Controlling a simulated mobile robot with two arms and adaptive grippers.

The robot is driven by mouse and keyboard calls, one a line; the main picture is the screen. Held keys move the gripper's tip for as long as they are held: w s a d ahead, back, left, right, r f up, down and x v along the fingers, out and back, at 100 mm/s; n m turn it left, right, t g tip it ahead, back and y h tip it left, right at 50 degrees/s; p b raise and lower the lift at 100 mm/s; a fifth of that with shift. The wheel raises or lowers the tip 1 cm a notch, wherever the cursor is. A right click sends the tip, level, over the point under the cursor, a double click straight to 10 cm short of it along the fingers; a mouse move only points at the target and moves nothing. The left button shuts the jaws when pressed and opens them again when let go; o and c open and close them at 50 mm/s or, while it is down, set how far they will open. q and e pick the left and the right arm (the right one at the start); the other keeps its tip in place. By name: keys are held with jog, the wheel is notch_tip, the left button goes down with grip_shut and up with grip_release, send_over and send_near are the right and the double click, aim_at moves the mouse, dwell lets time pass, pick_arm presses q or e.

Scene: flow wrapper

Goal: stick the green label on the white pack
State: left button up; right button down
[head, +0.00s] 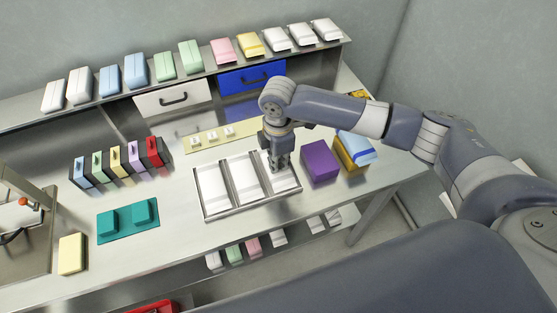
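A metal tray (252,205) on the table has three compartments, and white packs lie in it: left (213,188), middle (244,178) and a right one partly hidden by my gripper. My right gripper (279,166) points down at the right compartment. It is too small to tell whether its fingers are open or hold anything. A green-fronted holder (99,166) stands in a row of coloured holders at the left; I cannot make out a separate green label. My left gripper is not in view.
A purple box (320,160) and a yellow bin (351,152) with a blue-white pack stand right of the tray. A teal mat (128,236) with two blocks and a cream block (72,254) lie left. Packs line the back shelf above white (172,99) and blue (251,78) drawers.

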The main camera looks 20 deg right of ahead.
jog(key=shift+s+f+p, duration=0.1)
jog(key=shift+f+p, duration=0.1)
jog(key=shift+p, duration=0.25)
dwell(1.1)
dwell(0.4)
jog(key=c, duration=1.7)
grip_release()
